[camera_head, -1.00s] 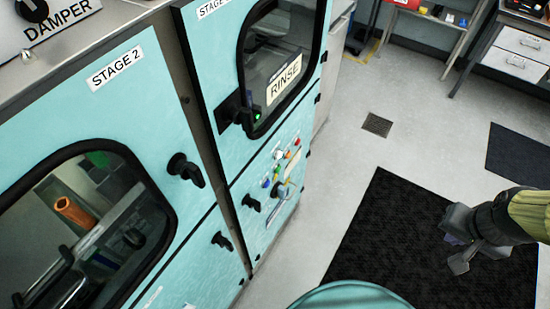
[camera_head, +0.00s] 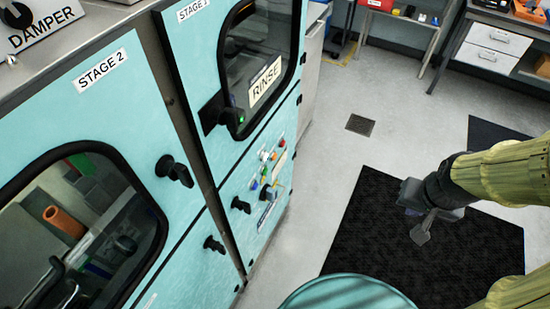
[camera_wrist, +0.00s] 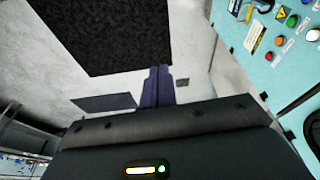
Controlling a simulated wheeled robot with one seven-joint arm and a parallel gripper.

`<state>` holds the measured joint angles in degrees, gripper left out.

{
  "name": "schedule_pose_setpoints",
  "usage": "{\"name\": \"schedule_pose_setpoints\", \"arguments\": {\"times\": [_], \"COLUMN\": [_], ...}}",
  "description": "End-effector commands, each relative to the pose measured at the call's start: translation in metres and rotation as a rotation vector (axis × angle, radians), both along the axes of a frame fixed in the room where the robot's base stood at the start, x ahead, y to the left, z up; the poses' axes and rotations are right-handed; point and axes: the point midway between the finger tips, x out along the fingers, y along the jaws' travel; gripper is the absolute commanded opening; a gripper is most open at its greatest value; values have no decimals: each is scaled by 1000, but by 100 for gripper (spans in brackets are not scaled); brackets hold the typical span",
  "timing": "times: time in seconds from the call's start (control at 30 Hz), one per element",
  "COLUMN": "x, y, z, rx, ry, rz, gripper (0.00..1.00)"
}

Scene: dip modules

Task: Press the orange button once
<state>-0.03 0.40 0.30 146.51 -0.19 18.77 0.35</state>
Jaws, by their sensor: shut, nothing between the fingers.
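The orange button is one of several small coloured buttons on the teal cabinet's front. My gripper (camera_head: 422,232) is shut and empty. It hangs in the air over the dark mat, well to the right of the panel and touching nothing.
A black handle (camera_head: 240,204) sticks out beside the buttons, and the RINSE door's latch (camera_head: 222,117) is above. The STAGE 2 cabinet door (camera_head: 90,220) is at left. The dark mat (camera_head: 370,215) and the floor between gripper and cabinet are clear. Benches stand at the back.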

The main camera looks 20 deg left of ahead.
Motion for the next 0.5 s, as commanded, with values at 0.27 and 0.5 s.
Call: {"name": "schedule_pose_setpoints", "arguments": {"times": [0.27,0.5], "x": [52,109], "y": [25,68], "z": [-69,-128], "rx": [18,99], "ry": [-176,-395], "rz": [48,103], "gripper": [0,0]}}
